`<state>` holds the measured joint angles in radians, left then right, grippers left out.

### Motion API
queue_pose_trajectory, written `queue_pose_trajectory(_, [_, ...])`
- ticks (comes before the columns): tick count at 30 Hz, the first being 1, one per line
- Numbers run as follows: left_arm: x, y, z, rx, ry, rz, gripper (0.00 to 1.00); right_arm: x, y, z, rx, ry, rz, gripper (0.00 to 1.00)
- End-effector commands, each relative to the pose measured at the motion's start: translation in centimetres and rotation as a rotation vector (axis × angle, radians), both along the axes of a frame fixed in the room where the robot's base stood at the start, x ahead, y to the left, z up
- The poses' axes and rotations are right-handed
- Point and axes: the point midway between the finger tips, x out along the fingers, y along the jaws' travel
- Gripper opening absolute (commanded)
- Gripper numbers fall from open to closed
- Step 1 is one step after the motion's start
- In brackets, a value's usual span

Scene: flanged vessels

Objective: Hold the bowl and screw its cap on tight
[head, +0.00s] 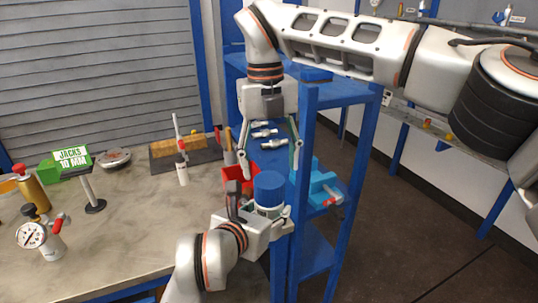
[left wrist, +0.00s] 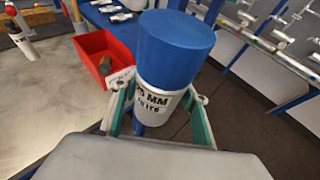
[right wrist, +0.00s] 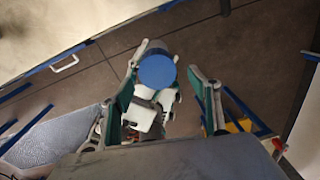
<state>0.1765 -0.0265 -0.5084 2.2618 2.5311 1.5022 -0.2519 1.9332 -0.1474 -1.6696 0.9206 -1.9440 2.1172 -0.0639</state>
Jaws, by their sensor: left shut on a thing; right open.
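The bowl is a small white vessel (head: 268,211) with dark lettering that shows in the left wrist view (left wrist: 152,108). A wide blue cap (head: 269,188) sits on its top; the left wrist view (left wrist: 176,48) shows it upright, and I cannot tell how tight it is. My left gripper (head: 264,217) is shut around the white body, below the cap. My right gripper (head: 270,158) points down, open and empty, above the cap. In the right wrist view the cap (right wrist: 157,71) lies between the open fingers, nearer the left one, and beyond their tips.
A red bin (head: 237,178) stands at the bench edge beside the bowl. A blue shelf rack (head: 304,150) with fittings is close behind and right. A white bottle (head: 182,169), a sign (head: 72,157) and a gauge (head: 32,236) stand on the bench (head: 130,220).

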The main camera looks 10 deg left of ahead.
Motion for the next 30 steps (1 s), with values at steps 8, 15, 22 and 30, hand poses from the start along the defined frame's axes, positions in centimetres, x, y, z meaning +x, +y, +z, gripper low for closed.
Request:
queue_pose_trajectory(8, [0.0, 0.0, 0.2, 0.000, -0.004, 0.000, 0.00, -0.1, 0.1, 0.6, 0.023, 0.016, 0.504, 0.61])
queue_pose_trajectory(15, [0.0, 0.0, 0.2, 0.000, -0.004, 0.000, 0.00, 0.0, 0.2, 1.1, 0.037, 0.022, 0.931, 0.61])
queue_pose_trajectory(22, [0.0, 0.0, 0.2, 0.000, -0.004, 0.000, 0.00, -0.1, 0.2, 1.4, 0.044, 0.023, 1.223, 0.61])
queue_pose_trajectory(30, [0.0, 0.0, 0.2, 0.000, -0.004, 0.000, 0.00, -0.1, 0.2, 1.5, 0.046, 0.023, 1.327, 0.61])
